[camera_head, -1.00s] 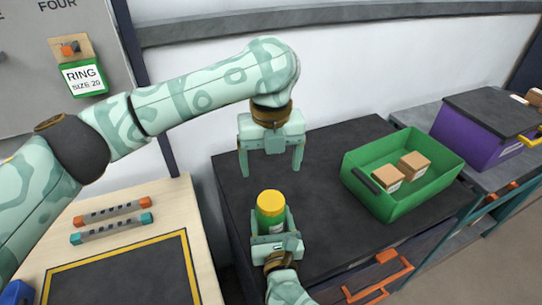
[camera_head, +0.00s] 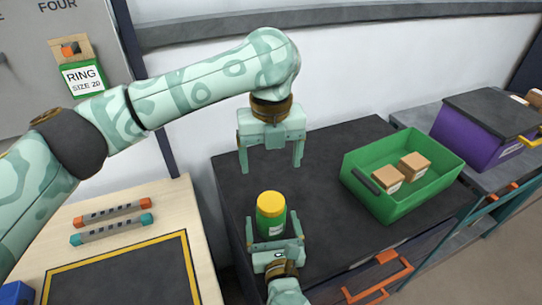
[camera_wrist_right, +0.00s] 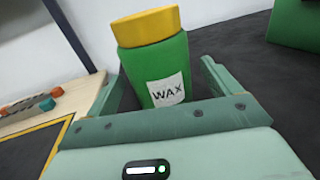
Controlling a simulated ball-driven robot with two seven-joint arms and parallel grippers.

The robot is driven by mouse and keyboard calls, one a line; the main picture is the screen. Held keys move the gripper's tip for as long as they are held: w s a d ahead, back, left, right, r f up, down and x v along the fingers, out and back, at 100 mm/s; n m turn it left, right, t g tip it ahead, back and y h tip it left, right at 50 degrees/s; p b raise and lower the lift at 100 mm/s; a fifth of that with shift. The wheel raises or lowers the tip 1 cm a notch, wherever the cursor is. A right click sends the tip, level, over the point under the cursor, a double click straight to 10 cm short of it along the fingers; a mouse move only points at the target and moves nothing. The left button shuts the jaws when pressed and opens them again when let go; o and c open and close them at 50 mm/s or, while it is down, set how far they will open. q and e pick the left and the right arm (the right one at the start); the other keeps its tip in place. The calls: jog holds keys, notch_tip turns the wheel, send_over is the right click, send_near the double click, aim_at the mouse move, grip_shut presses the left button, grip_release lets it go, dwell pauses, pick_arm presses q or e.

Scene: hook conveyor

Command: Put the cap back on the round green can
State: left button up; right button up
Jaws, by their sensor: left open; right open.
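The round green can (camera_head: 272,226) stands upright on the dark bench top, with the yellow cap (camera_head: 271,203) on its top. In the right wrist view the green can (camera_wrist_right: 160,68) carries a white WAX label, and the yellow cap (camera_wrist_right: 146,26) sits on it, looking level. My right gripper (camera_head: 273,228) is open low around the can, one finger on each side, with gaps visible in the wrist view. My left gripper (camera_head: 270,168) is open and empty above and behind the can, fingers pointing down, apart from the cap.
A green bin (camera_head: 402,200) with two small cardboard boxes stands to the right of the can. A purple crate (camera_head: 472,140) with a dark lid is farther right. At the left, two grey rods (camera_head: 112,221) lie on a wooden table. The bench between can and bin is clear.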

jog(key=s+d, duration=0.2)
jog(key=s, duration=1.2)
jog(key=shift+s+d, duration=0.15)
jog(key=shift+s, duration=0.2)
